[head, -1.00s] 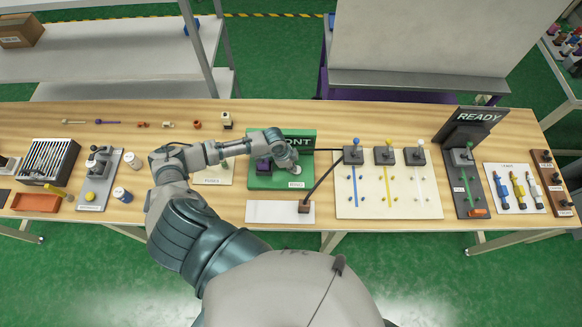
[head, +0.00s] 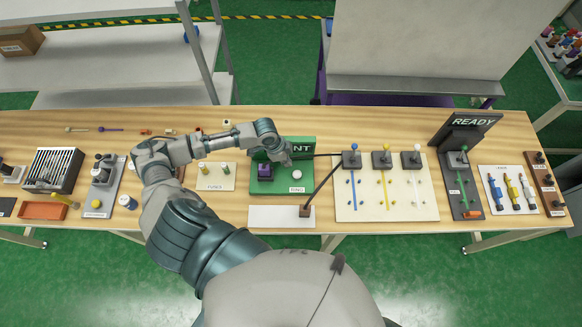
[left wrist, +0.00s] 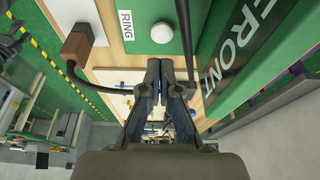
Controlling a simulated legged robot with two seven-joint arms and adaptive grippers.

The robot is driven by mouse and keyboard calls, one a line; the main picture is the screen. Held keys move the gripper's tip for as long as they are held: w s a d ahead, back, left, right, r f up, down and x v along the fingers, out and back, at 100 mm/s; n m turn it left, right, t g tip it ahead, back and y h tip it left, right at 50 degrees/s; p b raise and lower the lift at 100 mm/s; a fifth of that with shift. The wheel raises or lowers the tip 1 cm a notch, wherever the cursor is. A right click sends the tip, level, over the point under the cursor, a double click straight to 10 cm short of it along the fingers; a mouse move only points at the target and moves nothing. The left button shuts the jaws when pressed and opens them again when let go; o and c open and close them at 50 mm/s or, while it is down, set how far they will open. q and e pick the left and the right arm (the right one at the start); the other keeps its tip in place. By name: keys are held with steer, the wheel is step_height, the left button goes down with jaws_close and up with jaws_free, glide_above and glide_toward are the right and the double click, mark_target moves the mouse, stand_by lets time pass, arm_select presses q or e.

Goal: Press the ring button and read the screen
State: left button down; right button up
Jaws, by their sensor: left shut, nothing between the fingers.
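The ring button is a white dome (head: 297,174) on a green station (head: 265,187), with a "RING" label in front of it. In the left wrist view the white button (left wrist: 162,33) shows beyond the fingers. The dark screen (head: 301,148) behind it is partly hidden by my left arm in the head view, leaving "NT" readable. In the left wrist view the screen (left wrist: 233,60) reads "FRONT". My left gripper (head: 287,160) is shut and empty, just behind and left of the button, apart from it. Its closed fingers (left wrist: 156,88) show in the left wrist view. My right gripper is out of view.
A brown block with a dark cable (head: 306,211) sits on a white plate in front.

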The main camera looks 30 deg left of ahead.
arm_select(q)
steer(key=v, duration=0.3)
steer(key=shift+w+d+r, duration=0.1)
steer(key=shift+r, duration=0.25)
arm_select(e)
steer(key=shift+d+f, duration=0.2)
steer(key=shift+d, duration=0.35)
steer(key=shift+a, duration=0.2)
